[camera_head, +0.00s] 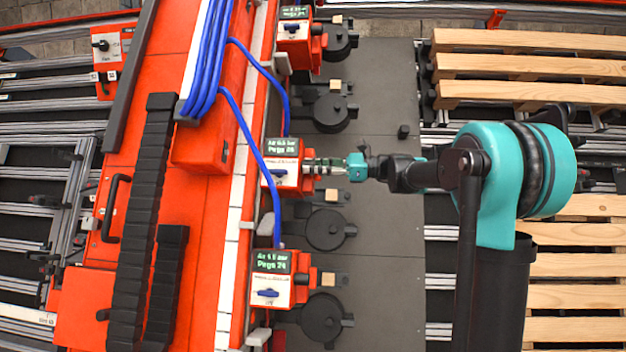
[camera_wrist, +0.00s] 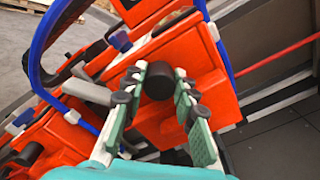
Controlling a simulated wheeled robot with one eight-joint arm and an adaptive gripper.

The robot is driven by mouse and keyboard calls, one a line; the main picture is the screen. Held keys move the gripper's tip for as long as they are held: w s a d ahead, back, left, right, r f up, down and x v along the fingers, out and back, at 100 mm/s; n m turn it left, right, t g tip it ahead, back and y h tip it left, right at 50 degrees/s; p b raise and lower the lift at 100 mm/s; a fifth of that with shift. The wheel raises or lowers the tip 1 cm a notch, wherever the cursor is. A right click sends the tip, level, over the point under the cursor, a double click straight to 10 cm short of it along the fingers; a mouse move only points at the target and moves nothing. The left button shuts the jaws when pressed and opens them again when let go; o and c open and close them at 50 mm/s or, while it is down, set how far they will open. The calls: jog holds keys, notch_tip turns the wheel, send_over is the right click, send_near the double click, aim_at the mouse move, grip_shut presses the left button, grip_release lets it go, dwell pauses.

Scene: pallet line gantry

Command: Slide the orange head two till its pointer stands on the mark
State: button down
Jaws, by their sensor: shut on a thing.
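Three orange heads with small green-lettered displays stand in a row along the orange beam. The middle head (camera_head: 283,152) has my gripper (camera_head: 328,167) at its right side. In the wrist view this head (camera_wrist: 205,62) fills the middle, and my gripper (camera_wrist: 160,100) has its teal fingers on both sides of a round black knob (camera_wrist: 158,80), shut on it. The knob is hidden by the fingers in the head view. A pale strip with divisions (camera_head: 233,190) runs along the beam left of the heads. I cannot make out the pointer or the mark.
The upper head (camera_head: 293,28) and lower head (camera_head: 270,263) stand apart from the middle one. Blue hoses (camera_head: 254,140) loop down to the heads. Several black round clamps (camera_head: 325,230) lie on the grey plate (camera_head: 390,250). Wooden pallets (camera_head: 530,65) are at the right.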

jog(key=w+r, duration=0.6)
jog(key=r, duration=0.6)
jog(key=shift+w, duration=0.2)
jog(key=shift+d, duration=0.1)
jog(key=c, duration=1.5)
grip_release()
jog(key=shift+o, duration=0.2)
jog(key=shift+d, duration=0.1)
jog(key=d, duration=1.2)
jog(key=shift+s, duration=0.25)
